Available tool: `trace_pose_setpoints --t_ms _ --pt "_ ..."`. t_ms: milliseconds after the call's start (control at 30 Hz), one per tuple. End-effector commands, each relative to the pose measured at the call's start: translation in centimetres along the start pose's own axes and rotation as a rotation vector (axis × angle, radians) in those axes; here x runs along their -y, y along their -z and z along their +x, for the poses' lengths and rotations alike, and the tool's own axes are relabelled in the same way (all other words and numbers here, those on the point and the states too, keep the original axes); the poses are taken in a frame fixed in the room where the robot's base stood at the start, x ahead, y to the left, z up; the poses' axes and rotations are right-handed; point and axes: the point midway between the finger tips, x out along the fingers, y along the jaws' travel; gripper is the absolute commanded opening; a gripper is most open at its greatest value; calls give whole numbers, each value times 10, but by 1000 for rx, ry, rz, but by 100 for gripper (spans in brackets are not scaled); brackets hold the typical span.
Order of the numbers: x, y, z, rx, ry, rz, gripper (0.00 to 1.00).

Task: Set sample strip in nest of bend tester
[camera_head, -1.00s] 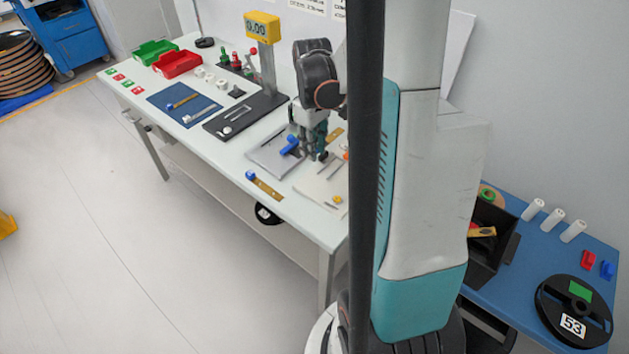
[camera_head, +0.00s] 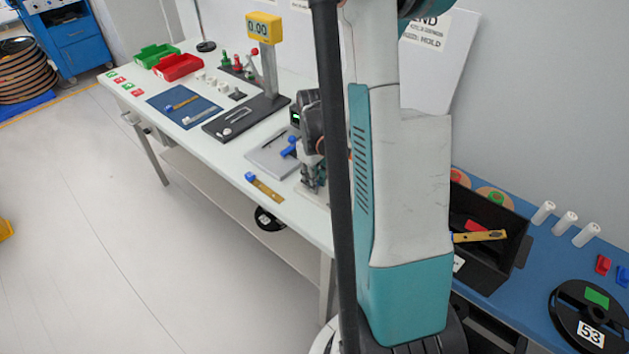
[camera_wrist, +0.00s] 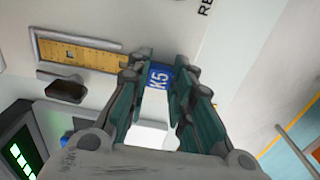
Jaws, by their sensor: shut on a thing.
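The strip's brass part (camera_wrist: 85,55) runs left from behind the finger and lies along a pale framed slot, the nest (camera_wrist: 33,45). I cannot tell whether it rests fully on the nest floor or slightly above it. In the head view my gripper (camera_head: 314,180) is low over the bench's right part, beside my arm. The pale plate under it is mostly hidden there, and the held strip cannot be made out.
Another brass strip with a blue end (camera_head: 265,187) lies near the bench's front edge. A grey plate with a blue handle (camera_head: 272,158) is left of my gripper. A black knob (camera_wrist: 66,90) and a green-lit display (camera_wrist: 22,155) are close by. A black bin (camera_head: 490,265) stands right.

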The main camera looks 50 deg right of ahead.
Motion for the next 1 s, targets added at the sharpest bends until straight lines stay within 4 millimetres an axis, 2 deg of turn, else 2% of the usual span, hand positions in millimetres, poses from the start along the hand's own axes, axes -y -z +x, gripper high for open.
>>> trace_pose_setpoints --t_ms 267,300,367,767,867,1000 --pt "0 0 4 0 0 0 3" --pt "0 0 2 0 0 0 30" --pt "0 0 2 0 0 0 41" --pt "0 0 -1 0 0 0 41" --pt "0 0 -12 0 0 0 41" --pt "0 -1 -39 0 0 0 41"
